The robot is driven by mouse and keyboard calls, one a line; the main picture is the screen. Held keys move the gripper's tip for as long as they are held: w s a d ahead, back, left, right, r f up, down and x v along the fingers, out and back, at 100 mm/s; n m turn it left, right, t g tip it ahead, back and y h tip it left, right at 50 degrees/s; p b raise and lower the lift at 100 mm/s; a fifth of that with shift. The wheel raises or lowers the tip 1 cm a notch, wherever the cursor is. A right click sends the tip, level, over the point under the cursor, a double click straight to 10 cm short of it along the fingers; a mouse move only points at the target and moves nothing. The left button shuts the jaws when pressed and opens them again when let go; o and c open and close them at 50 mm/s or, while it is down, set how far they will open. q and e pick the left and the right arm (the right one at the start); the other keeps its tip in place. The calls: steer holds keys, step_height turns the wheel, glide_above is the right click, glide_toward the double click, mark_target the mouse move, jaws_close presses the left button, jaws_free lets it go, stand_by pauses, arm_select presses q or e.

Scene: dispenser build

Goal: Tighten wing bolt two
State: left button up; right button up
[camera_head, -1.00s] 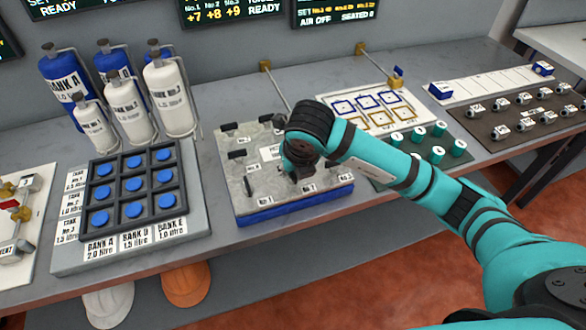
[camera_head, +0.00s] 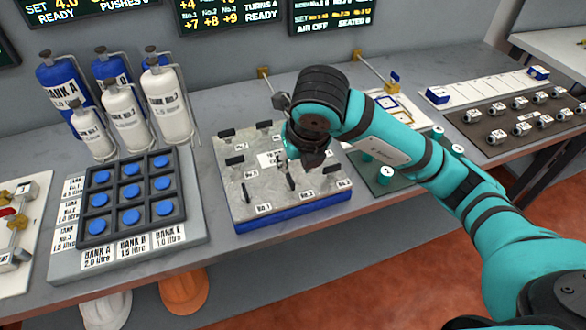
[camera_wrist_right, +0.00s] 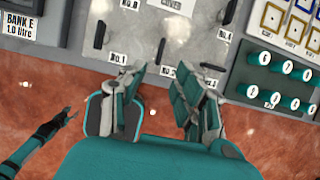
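The metal cover plate (camera_head: 262,182) lies on a blue base. Wing bolt two (camera_head: 290,182), a dark upright wing behind the No.2 label, shows in the right wrist view (camera_wrist_right: 160,50) too, its wing pointing roughly front to back. My right gripper (camera_head: 281,160) hangs above the plate, just behind and above that bolt. In the right wrist view its fingers (camera_wrist_right: 158,85) are spread apart with nothing between them. The bolt is beyond the fingertips, apart from them. A dark arm end at the left of the right wrist view seems to be my left gripper (camera_wrist_right: 68,115), too small to read.
Other wing bolts stand on the plate, including those at No.1 (camera_head: 245,193) and No.3 (camera_head: 341,170). A tray of blue discs (camera_head: 80,240) is left of it. Green cylinders (camera_head: 386,175) stand on a mat to its right. Screens hang behind.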

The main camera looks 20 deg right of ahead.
steer(key=shift+v, duration=1.25)
steer(key=shift+f, duration=0.1)
